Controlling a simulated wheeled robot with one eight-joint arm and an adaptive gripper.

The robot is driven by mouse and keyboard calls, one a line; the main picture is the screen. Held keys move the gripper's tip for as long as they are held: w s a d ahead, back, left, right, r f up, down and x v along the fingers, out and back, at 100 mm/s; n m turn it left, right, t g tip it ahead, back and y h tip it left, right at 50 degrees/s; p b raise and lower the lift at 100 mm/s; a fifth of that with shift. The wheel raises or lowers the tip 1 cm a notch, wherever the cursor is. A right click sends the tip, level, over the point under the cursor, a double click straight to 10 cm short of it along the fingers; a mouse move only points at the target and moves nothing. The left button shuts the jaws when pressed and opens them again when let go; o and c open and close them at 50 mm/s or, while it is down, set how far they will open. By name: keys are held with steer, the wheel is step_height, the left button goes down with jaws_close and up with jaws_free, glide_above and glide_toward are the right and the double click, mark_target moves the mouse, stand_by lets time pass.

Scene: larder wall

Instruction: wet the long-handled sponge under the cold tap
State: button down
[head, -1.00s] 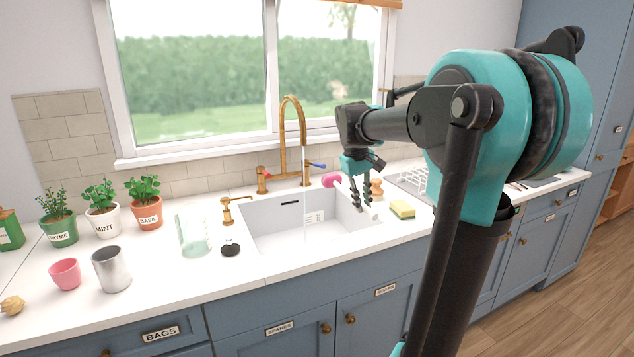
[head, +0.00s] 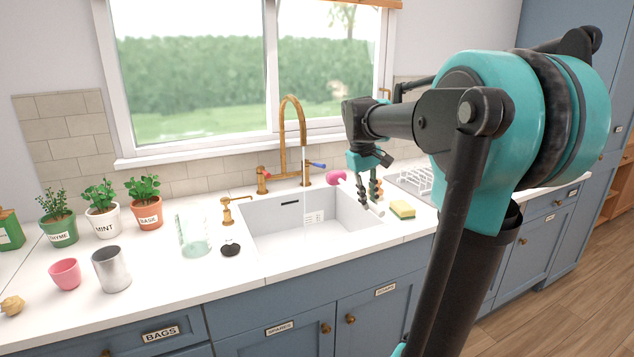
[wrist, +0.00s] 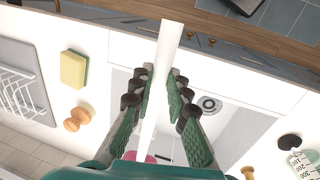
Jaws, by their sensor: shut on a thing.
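My gripper (head: 370,197) is shut on the white handle of the long-handled sponge and holds it over the right part of the sink (head: 262,222). In the wrist view, the handle (wrist: 168,45) runs between the dark fingers (wrist: 160,95). The sponge's pink head (head: 336,177) is at the sink's back right, right of the spout and apart from it. The brass tap (head: 283,140) has a blue lever (head: 317,165) on the right and a red lever (head: 266,174) on the left. A pale streak below the spout looks like running water.
A yellow-green sponge (head: 402,210) lies right of the sink, near a white rack (head: 415,180). A wooden knob-like object (wrist: 77,118) stands nearby. Left are a glass jug (head: 193,235), a brass dispenser (head: 232,210), a metal cup (head: 111,268), a pink cup (head: 65,274) and potted herbs.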

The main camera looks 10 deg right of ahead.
steer(key=shift+s+d+r, duration=1.05)
steer(key=shift+d+r, duration=0.25)
